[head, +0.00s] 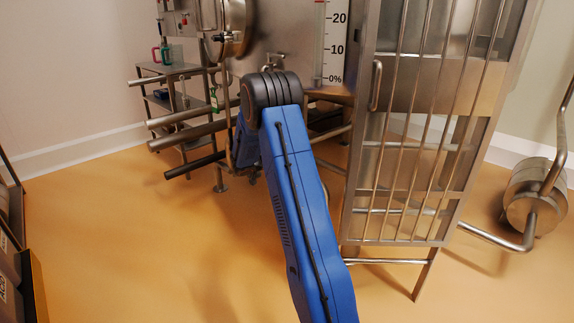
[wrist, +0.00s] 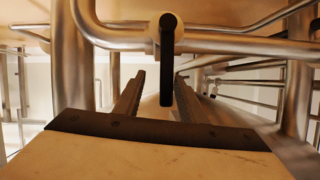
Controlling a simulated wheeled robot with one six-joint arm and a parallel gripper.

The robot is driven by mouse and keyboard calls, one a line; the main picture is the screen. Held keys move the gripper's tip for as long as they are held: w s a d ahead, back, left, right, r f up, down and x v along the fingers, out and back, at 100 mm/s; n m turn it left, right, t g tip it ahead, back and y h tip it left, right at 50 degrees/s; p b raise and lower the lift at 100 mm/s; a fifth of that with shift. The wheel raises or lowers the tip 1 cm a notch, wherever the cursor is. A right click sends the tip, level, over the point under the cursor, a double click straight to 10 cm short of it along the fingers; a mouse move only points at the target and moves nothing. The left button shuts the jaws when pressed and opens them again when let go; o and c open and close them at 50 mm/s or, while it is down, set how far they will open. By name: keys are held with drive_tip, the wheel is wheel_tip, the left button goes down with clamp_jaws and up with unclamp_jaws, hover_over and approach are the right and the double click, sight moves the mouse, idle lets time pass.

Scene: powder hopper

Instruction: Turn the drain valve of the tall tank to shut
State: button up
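In the wrist view, a black lever handle (wrist: 167,62) hangs down from a pale fitting on a horizontal steel pipe, and I take it for the drain valve. My gripper (wrist: 160,84) is open. Its two dark fingers point ahead below the pipe, with the lever's lower part showing between them. I cannot tell whether either finger touches it. In the head view, the steel tank (head: 290,45) with a percent scale stands behind my blue arm. The arm hides my gripper and the valve there.
Steel pipes (wrist: 220,45) run close above and around my gripper. In the head view, a barred steel frame (head: 408,140) stands right of my arm. A shelf cart (head: 170,100) is at the back left. Open orange floor (head: 120,240) lies at the left front.

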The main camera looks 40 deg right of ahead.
drive_tip(key=v, duration=1.5)
drive_tip(key=shift+s, duration=0.1)
drive_tip(key=s+a+r+n+y, duration=0.2)
drive_tip(key=s+a+r, duration=0.15)
drive_tip(key=s, duration=0.45)
drive_tip(key=s+a+r+n+y, duration=0.2)
drive_tip(key=s+a+r, duration=0.15)
drive_tip(key=s, duration=0.45)
drive_tip(key=s+a+r+n+y, duration=0.1)
drive_tip(key=s+a+r+n, duration=0.25)
drive_tip(key=s, duration=0.35)
drive_tip(key=s+a+n+t+y, duration=0.1)
drive_tip(key=s+a+n+y, duration=0.3)
drive_tip(key=s+a, duration=0.5)
drive_tip(key=s+a+f+n+t+y, duration=0.1)
drive_tip(key=s+a+n+y, duration=0.3)
drive_tip(key=s+a, duration=0.6)
drive_tip(key=s+n+t, duration=0.1)
drive_tip(key=s+n, duration=0.1)
drive_tip(key=s, duration=0.3)
drive_tip(key=shift+a+f, duration=0.3)
drive_tip(key=shift+a, duration=0.05)
drive_tip(key=shift+n, duration=0.25)
